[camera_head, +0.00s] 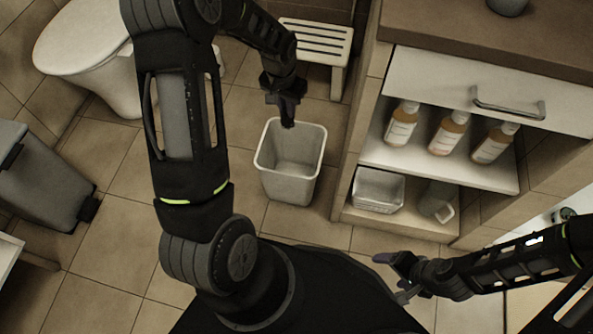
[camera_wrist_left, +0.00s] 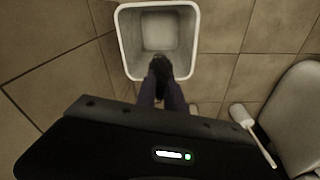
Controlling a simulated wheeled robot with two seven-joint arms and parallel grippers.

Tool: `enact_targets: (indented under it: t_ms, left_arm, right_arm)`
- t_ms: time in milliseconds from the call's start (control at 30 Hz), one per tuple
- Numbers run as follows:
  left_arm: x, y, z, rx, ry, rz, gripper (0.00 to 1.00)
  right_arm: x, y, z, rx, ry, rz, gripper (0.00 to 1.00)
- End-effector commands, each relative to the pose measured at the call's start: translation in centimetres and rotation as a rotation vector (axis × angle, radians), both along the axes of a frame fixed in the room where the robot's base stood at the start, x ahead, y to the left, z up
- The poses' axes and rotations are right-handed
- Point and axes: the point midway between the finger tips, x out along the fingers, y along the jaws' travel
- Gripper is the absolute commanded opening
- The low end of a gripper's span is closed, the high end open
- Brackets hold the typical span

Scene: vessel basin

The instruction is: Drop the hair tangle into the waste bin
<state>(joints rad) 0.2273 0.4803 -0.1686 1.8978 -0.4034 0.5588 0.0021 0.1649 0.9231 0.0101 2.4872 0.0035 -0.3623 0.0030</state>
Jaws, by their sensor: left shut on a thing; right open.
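The waste bin (camera_head: 289,187) is a pale grey, open-topped tub on the tiled floor, in the middle of the head view. It also shows at the top of the left wrist view (camera_wrist_left: 125,40) and looks empty. My left gripper (camera_head: 286,108) points down over the bin's back rim area, shut on a small dark hair tangle (camera_head: 288,123). In the left wrist view the dark tangle (camera_wrist_left: 160,64) at the fingertips overlaps the bin's opening. My right gripper (camera_head: 392,276) is open and empty, low at the right, apart from the bin.
A cabinet (camera_head: 375,155) with bottles (camera_head: 448,134) and a small basket (camera_head: 377,192) stands right of the bin. A slatted stool (camera_head: 318,42) is behind it. A toilet (camera_head: 85,45) and a grey pedal bin (camera_head: 45,180) are at the left. A toilet brush (camera_wrist_left: 242,116) shows in the left wrist view.

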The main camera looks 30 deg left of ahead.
Motion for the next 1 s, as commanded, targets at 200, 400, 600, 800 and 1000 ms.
enact_targets:
  t_ms: [200, 400, 600, 800, 1000]
  left_arm:
    - [-0.5, 0.9, -2.6, -0.001, -0.002, 0.004, 0.0]
    - [-0.5, 0.9, -2.5, -0.001, -0.001, 0.004, 0.0]
    - [-0.5, 0.9, -2.9, -0.001, -0.001, 0.004, 0.0]
    - [-0.5, 0.9, -4.7, -0.001, -0.001, 0.004, 0.0]
    - [-0.5, 0.8, -7.1, -0.002, 0.0, 0.005, 0.0]
  right_arm:
    - [0.1, -0.1, -1.9, -0.001, -0.002, -0.002, 0.78]
    - [0.1, -0.1, -1.7, -0.001, -0.002, -0.002, 0.78]
    - [0.1, -0.1, -2.0, -0.001, -0.003, -0.003, 0.78]
    - [0.4, -0.4, -3.5, -0.005, -0.008, -0.009, 0.78]
    - [0.7, -0.4, -5.5, -0.008, -0.017, -0.015, 0.78]
